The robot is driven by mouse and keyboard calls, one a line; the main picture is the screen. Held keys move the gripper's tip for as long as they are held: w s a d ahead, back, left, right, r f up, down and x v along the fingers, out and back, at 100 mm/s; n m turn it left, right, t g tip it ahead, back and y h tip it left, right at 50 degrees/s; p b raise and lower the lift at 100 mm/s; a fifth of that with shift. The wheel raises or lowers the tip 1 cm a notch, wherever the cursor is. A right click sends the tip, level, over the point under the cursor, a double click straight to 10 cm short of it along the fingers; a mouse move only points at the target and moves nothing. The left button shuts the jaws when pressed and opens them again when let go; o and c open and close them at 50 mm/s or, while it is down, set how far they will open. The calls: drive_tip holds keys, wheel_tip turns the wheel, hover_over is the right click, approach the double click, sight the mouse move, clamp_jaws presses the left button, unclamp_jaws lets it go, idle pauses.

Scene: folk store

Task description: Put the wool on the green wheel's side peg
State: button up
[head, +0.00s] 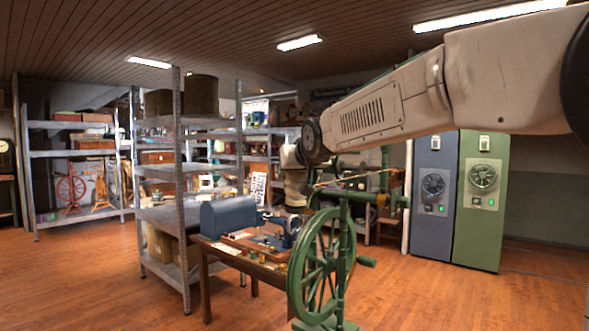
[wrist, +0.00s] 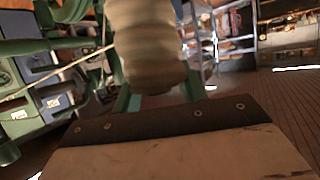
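A large beige ball or roll of wool (wrist: 150,45) fills the upper middle of the wrist view. My gripper (wrist: 157,93) has a green finger on each side of its near end and appears shut on it. The fingertips are hidden by the wool. My arm reaches in from the right, above and behind the wheel. In the wrist view, green wheel parts (wrist: 25,47) lie left of the wool, apparently apart from it.
A wooden table (head: 240,262) with a blue case (head: 228,218) and a sewing machine (head: 282,232) stands just left of the wheel. Metal shelves (head: 180,210) are behind it. Blue (head: 433,195) and green cabinets (head: 482,205) stand at the right.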

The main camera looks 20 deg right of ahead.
drive_tip(key=v, duration=0.7)
drive_tip(key=shift+s+r, duration=0.2)
drive_tip(key=shift+s, duration=0.15)
idle(0.4)
drive_tip(key=s+d+f+g, duration=0.2)
drive_tip(key=s+f+g, duration=0.7)
drive_tip(key=s+f, duration=1)
drive_tip(key=s+f+g, duration=0.1)
drive_tip(key=s+f, duration=0.2)
drive_tip(key=s, duration=0.3)
drive_tip(key=s+f+g, duration=0.1)
drive_tip(key=s+f, duration=0.2)
drive_tip(key=s, duration=0.4)
drive_tip(key=s+d+f+g, duration=0.1)
drive_tip(key=s+f, duration=0.1)
drive_tip(key=s, duration=0.4)
drive_tip(key=shift+s+f, duration=0.3)
drive_tip(key=shift+f, duration=0.1)
